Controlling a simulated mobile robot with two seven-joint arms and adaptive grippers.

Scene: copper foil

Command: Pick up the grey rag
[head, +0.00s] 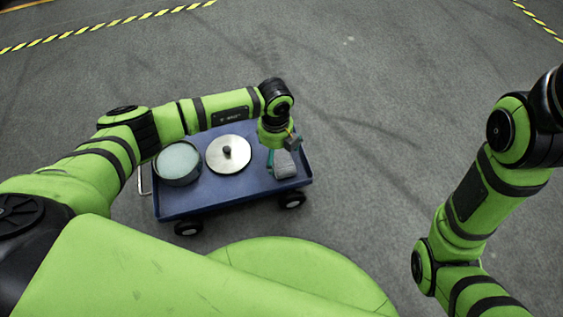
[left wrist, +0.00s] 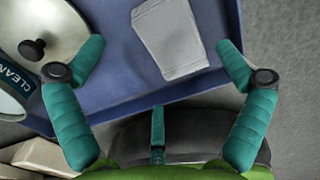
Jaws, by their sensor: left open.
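The grey rag (head: 284,165) lies on the right part of the blue cart (head: 215,202). In the left wrist view the rag (left wrist: 170,38) is a flat, folded light grey piece on the blue tray. My left gripper (head: 273,160) is above the cart beside the rag and points down. In the left wrist view its teal fingers (left wrist: 160,52) are spread wide, with the rag between and beyond their tips. Nothing is held. My right arm is at the right of the head view, but its gripper is out of the picture.
A lid with a black knob (head: 228,153) lies on the cart, left of the rag. A round pot (head: 178,163) with pale contents stands further left. The cart has wheels and a handle (head: 143,180).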

